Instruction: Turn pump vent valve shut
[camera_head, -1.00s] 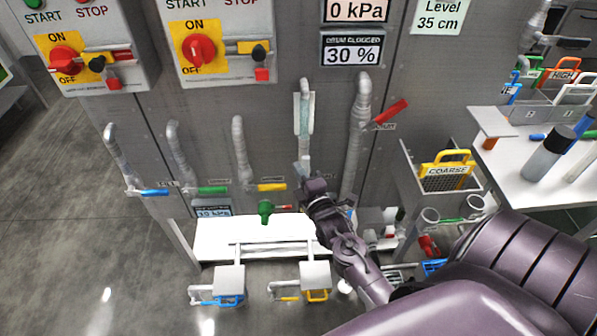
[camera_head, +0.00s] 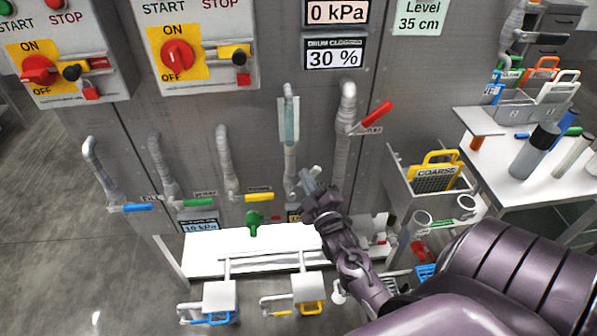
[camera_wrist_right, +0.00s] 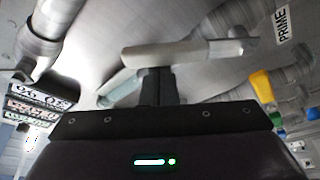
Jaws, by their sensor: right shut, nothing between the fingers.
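A pale grey-white lever handle (camera_head: 311,181) sits on the panel under the clear sight tube (camera_head: 289,120). It carries no label that I can read, so I cannot be sure it is the pump vent valve. My right gripper (camera_head: 316,196) is shut and empty right at this handle. In the right wrist view the pale handle (camera_wrist_right: 185,52) lies crosswise just beyond the tips of the dark shut fingers (camera_wrist_right: 158,85). I cannot tell whether they touch it. A PRIME label (camera_wrist_right: 281,25) shows to its right. My left gripper is not in view.
Blue (camera_head: 137,207), green (camera_head: 198,202) and yellow (camera_head: 258,196) valve handles line the panel to the left; a red handle (camera_head: 377,113) is on the right pipe. A white shelf (camera_head: 215,262) lies below. A basket marked COARSE (camera_head: 434,176) and a side table stand right.

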